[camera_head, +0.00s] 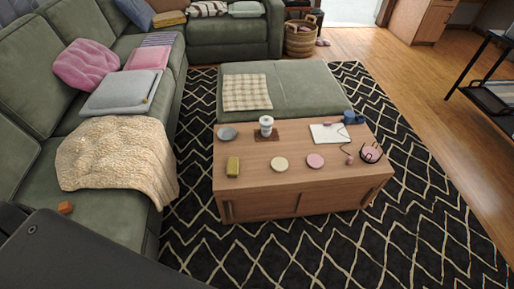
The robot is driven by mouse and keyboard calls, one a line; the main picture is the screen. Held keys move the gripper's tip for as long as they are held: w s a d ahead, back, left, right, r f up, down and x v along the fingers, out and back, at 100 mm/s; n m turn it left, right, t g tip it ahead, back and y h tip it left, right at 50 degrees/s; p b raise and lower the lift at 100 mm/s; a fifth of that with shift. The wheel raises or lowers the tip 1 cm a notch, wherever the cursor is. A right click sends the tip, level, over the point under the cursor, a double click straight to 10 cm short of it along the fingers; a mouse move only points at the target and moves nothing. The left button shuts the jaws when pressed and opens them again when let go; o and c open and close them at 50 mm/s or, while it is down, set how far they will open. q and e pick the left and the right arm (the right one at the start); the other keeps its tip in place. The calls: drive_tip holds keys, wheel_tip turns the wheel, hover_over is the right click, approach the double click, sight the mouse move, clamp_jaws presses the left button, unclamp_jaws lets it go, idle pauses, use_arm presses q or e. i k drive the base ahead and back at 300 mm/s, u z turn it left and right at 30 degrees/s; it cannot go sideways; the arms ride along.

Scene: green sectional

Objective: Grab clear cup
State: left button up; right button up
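A small whitish cup (266,126) stands upright near the back left of the wooden coffee table (250,188). It stands on or at the edge of a dark brown mat (268,138). It is too small to tell whether it is clear. No other cup that looks clear shows. A small dark blue cup-like thing (349,116) is at the table's back right. Neither of my grippers is in view.
The table also holds a grey dish (227,133), a yellow-green block (233,166), two round coasters, white paper (328,133) and headphones (371,152). A green sofa (28,110) lies left, a green ottoman (300,88) behind. Patterned rug (330,245) is clear in front.

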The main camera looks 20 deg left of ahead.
sight(266, 132)
drive_tip(key=u, duration=0.05)
drive_tip(key=k, duration=0.3)
drive_tip(key=z, duration=1.05)
drive_tip(key=i, duration=1.5)
drive_tip(key=u, duration=0.75)
drive_tip(key=i, duration=0.45)
drive_tip(key=u, duration=0.45)
